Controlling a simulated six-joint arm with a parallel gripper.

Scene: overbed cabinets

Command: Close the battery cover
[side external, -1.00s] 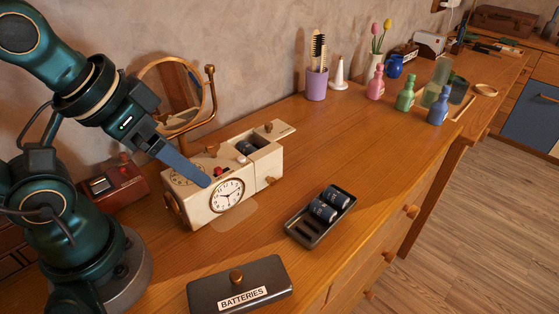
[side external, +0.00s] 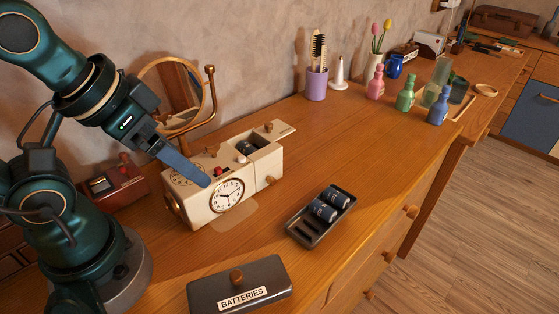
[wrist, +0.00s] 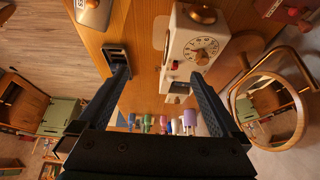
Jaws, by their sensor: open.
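The cream wooden clock (side external: 215,195) stands on the dresser, its dial facing the front. Its battery compartment on top is open, with a dark battery (side external: 245,147) inside. The battery cover (side external: 279,130), a cream panel with a small brown knob, sits slid back at the compartment's far right end. My gripper (side external: 206,181) is over the clock's left part, near the dial's top; whether it touches is unclear. The clock (wrist: 195,45) shows there beyond the right finger; the cover is hard to make out.
A black tray (side external: 297,230) with dark batteries lies right of the clock. A black lid labelled BATTERIES (side external: 240,285) lies in front. A round mirror (side external: 178,95) stands behind, and a red box (side external: 115,187) is at left.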

